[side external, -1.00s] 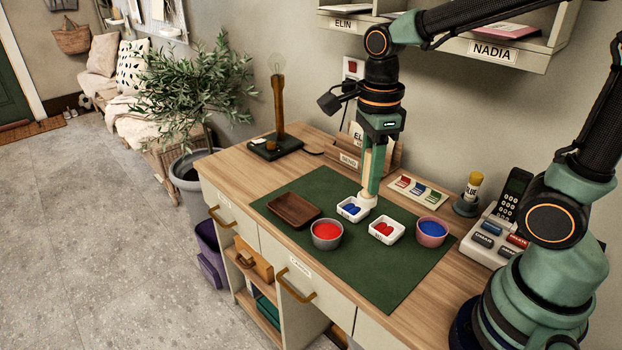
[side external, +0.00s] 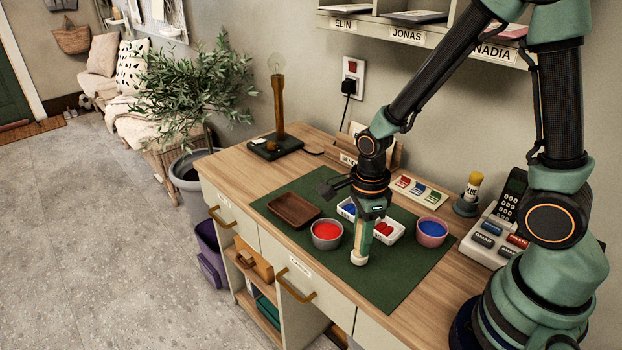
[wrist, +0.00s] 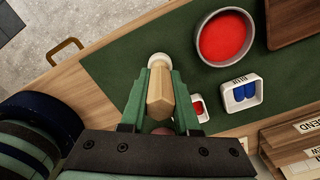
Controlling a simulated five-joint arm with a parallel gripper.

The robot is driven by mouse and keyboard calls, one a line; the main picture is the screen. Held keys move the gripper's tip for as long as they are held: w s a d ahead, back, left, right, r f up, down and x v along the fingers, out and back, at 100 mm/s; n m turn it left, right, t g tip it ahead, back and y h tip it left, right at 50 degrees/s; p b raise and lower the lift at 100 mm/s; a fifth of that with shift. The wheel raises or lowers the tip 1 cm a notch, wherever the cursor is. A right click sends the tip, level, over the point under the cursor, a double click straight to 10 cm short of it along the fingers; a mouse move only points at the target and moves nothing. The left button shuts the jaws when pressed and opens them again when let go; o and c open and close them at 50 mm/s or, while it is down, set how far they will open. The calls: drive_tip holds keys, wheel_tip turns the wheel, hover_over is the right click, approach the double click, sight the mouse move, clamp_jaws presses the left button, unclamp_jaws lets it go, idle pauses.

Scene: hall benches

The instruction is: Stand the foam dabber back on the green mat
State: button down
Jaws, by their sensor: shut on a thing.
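The foam dabber has a pale wooden handle (wrist: 160,92) and a round white foam end (side external: 359,258). My gripper (side external: 362,244) is shut on the handle, with a green finger on each side of it in the wrist view (wrist: 160,88). The dabber hangs nearly upright, foam end down, over the front part of the green mat (side external: 405,280). The foam is at or just above the mat; I cannot tell whether it touches. The jaws hide part of the handle in the side view.
A red-filled bowl (side external: 327,233) is left of the dabber. White dishes with blue pieces (side external: 346,210) and red pieces (side external: 384,231) stand behind. A pink bowl of blue (side external: 432,231) is right; a wooden tray (side external: 293,210) is left. The mat's front right is clear.

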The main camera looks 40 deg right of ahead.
drive_tip(key=shift+f, duration=0.25)
drive_tip(key=c, duration=0.6)
unclamp_jaws()
drive_tip(key=shift+c, duration=0.2)
drive_tip(key=shift+r, duration=0.1)
wheel_tip(320, 180, up, 12)
drive_tip(key=shift+r, duration=0.1)
drive_tip(key=shift+d+r+n+t, duration=0.1)
drive_tip(key=shift+r+n+t, duration=0.3)
drive_tip(key=shift+n, duration=0.8)
wheel_tip(320, 180, up, 8)
drive_tip(key=s+d+n+t, duration=0.1)
drive_tip(key=n+t, duration=0.3)
drive_tip(key=n, duration=1.7)
drive_tip(key=shift+s+d+n+t, duration=0.25)
drive_tip(key=shift+d+n+t, duration=0.05)
drive_tip(key=shift+d+t, duration=0.1)
